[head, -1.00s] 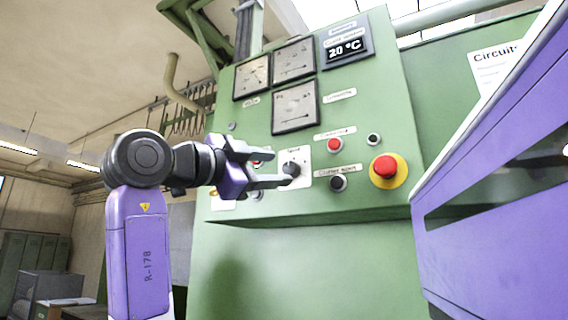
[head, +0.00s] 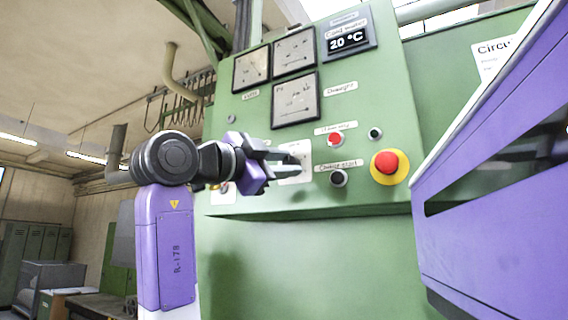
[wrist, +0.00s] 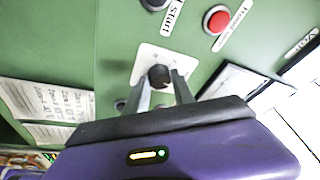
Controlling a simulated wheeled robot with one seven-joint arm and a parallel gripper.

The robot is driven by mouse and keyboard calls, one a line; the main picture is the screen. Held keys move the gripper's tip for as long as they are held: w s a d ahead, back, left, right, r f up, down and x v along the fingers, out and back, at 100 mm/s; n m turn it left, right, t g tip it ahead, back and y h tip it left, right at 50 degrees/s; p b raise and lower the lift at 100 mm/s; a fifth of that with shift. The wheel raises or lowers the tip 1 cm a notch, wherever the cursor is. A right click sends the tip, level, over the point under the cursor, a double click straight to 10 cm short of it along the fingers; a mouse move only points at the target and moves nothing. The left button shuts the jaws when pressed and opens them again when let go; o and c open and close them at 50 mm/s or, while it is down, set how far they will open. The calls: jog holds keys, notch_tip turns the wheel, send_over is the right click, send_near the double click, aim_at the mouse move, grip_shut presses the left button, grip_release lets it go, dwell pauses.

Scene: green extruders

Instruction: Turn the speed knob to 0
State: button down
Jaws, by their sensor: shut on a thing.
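The speed knob (wrist: 159,76) is a small dark knob on a white plate (wrist: 170,62) on the green panel. In the wrist view it sits between the two grey fingertips of my gripper (wrist: 163,88), which is shut on it. In the head view my gripper (head: 291,168) reaches the same white plate (head: 300,148) from the left. Its fingers look rolled, and they hide the knob there. The scale marks and the number the knob points to cannot be read.
Right of the plate are a red button (head: 335,139), a black button (head: 339,178) and a large red emergency button (head: 386,162) on yellow. A purple slanted housing (head: 500,210) stands at the right.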

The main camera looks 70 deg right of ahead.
jog(key=shift+f+n+b, duration=0.1)
jog(key=shift+n+b, duration=0.2)
jog(key=n+t+h+b, duration=0.1)
jog(key=n+t+b, duration=0.1)
jog(key=n, duration=0.3)
jog(key=n+t+h+b, duration=0.1)
jog(key=n+t+b, duration=0.1)
jog(key=n, duration=0.3)
jog(key=n+t+h+b, duration=0.1)
jog(key=n, duration=0.4)
jog(key=shift+s+a+t+b, duration=0.1)
jog(key=shift+s+t+b, duration=0.2)
jog(key=shift+t+b, duration=0.1)
jog(key=n+t, duration=0.1)
jog(key=n, duration=0.3)
jog(key=n+t+b, duration=0.1)
jog(key=n+t, duration=0.1)
jog(key=n, duration=0.3)
jog(key=shift+s+y, duration=0.1)
jog(key=shift+y, duration=0.2)
jog(key=n+t, duration=0.1)
jog(key=n, duration=0.2)
jog(key=n+y, duration=0.1)
jog(key=n, duration=0.2)
jog(key=shift+r+t+b, duration=0.2)
jog(key=shift+t+b, duration=0.1)
jog(key=shift+t, duration=0.1)
jog(key=shift+y, duration=0.3)
jog(key=c, duration=1.1)
grip_release()
